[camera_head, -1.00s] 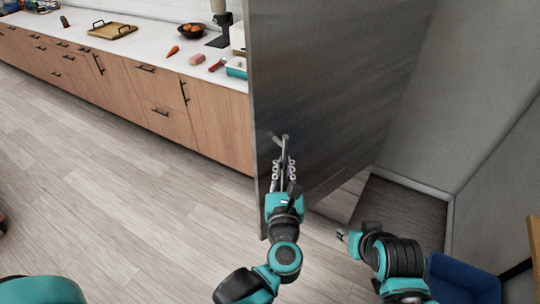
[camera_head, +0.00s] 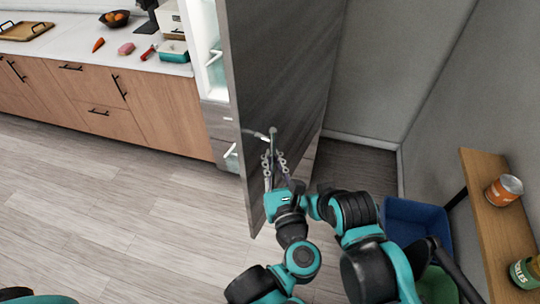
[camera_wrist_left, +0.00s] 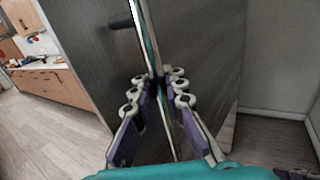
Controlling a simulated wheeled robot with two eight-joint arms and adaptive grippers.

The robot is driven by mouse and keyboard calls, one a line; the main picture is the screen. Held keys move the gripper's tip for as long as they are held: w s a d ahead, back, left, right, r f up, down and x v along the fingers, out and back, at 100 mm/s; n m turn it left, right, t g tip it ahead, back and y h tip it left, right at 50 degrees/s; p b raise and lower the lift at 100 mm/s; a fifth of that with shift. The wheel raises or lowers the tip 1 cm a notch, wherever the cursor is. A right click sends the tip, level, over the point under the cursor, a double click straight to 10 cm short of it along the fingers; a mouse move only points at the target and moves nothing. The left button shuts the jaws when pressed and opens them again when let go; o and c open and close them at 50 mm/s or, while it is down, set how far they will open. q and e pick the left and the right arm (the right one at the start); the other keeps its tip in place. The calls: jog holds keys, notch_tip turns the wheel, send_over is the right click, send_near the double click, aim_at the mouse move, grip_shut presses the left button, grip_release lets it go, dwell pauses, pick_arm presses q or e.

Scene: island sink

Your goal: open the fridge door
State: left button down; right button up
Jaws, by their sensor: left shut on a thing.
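The grey fridge door (camera_head: 285,75) stands ajar in the head view, with the lit white interior (camera_head: 210,55) showing past its left edge. Its slim metal handle (camera_head: 272,133) is on the door's face near that edge. My left gripper (camera_head: 272,162) is shut on the handle. In the left wrist view the handle (camera_wrist_left: 143,35) runs down between the fingers of my left gripper (camera_wrist_left: 158,88). My right arm comes in just right of the left gripper; its fingertips are hidden.
A wooden counter (camera_head: 150,110) with food items stands at the left. A blue bin (camera_head: 415,222) and a wooden shelf (camera_head: 490,215) with cans are at the right. Grey walls close off the back right. The floor at the left is clear.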

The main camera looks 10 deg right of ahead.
pick_arm(q)
jog(key=shift+a+f, duration=0.15)
jog(key=shift+a, duration=0.05)
jog(key=c, duration=1.7)
grip_release()
jog(key=shift+s, duration=0.1)
jog(key=shift+o, duration=0.8)
jog(key=shift+s, duration=0.1)
jog(key=shift+s, duration=0.2)
jog(key=s, duration=0.7)
